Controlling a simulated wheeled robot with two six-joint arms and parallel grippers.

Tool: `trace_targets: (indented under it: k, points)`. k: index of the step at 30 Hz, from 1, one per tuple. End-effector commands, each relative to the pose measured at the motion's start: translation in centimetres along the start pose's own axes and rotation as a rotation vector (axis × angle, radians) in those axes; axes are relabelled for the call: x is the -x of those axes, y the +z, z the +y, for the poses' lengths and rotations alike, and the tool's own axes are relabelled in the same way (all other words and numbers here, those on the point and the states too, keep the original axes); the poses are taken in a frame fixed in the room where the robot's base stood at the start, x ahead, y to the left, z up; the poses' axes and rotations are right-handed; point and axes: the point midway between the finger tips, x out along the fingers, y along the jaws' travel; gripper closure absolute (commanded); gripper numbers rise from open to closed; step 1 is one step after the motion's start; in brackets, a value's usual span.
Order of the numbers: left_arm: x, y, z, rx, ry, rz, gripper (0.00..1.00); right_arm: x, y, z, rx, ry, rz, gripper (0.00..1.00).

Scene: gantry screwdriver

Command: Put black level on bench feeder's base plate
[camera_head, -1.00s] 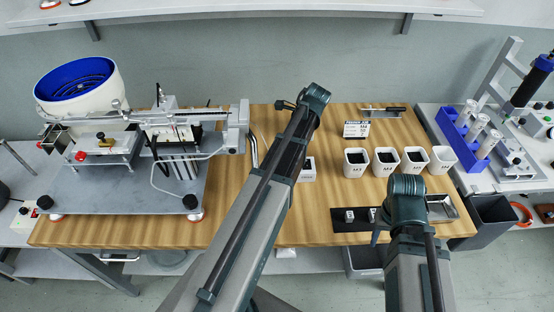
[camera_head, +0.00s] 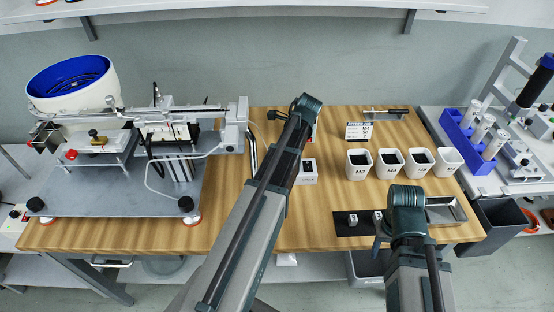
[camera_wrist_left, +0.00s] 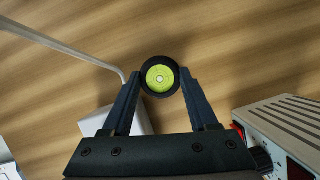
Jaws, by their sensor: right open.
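The black level (camera_wrist_left: 160,77) is a round black disc with a green-yellow bubble vial, seen in the left wrist view. It sits between the fingertips of my left gripper (camera_wrist_left: 160,80), which touch it on both sides; the gripper looks shut on it, with wood grain behind. In the head view my left arm hides this gripper and the level. The bench feeder, with a white bowl (camera_head: 72,85) lined in blue, stands at the left on a grey base plate (camera_head: 110,203). My right gripper (camera_head: 378,243) is open, partly hidden by its arm, over the front right of the bench.
A wooden bench (camera_head: 235,225) carries several white bins (camera_head: 359,172), a black mat (camera_head: 350,228) with small parts, and a metal tray (camera_head: 460,212). A power supply (camera_wrist_left: 285,130) is close to the left gripper. The front strip of base plate is clear.

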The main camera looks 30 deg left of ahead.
Motion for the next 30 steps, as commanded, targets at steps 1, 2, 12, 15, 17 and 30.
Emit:
trace_targets:
  k: [1, 2, 12, 15, 17, 30]
  points:
    - [0.0, 0.0, 0.0, 0.0, 0.0, 0.0, 0.52, 0.0, 0.0, 0.0, 0.0, 0.0, 0.0, 0.5]
    - [0.0, 0.0, 0.0, 0.0, 0.0, 0.0, 0.57, 0.0, 0.0, 0.0, 0.0, 0.0, 0.0, 0.5]
    - [0.0, 0.0, 0.0, 0.0, 0.0, 0.0, 1.0, 0.0, 0.0, 0.0, 0.0, 0.0, 0.0, 0.5]
    - [0.0, 0.0, 0.0, 0.0, 0.0, 0.0, 1.0, 0.0, 0.0, 0.0, 0.0, 0.0, 0.0, 0.5]
    - [0.1, 0.0, 0.0, 0.0, 0.0, 0.0, 1.0, 0.1, 0.0, 0.0, 0.0, 0.0, 0.0, 0.5]
    - [3.6, 1.5, 0.0, 0.0, 0.0, 0.0, 1.0, 3.8, 0.2, 0.4, 0.0, 0.0, 0.0, 0.5]
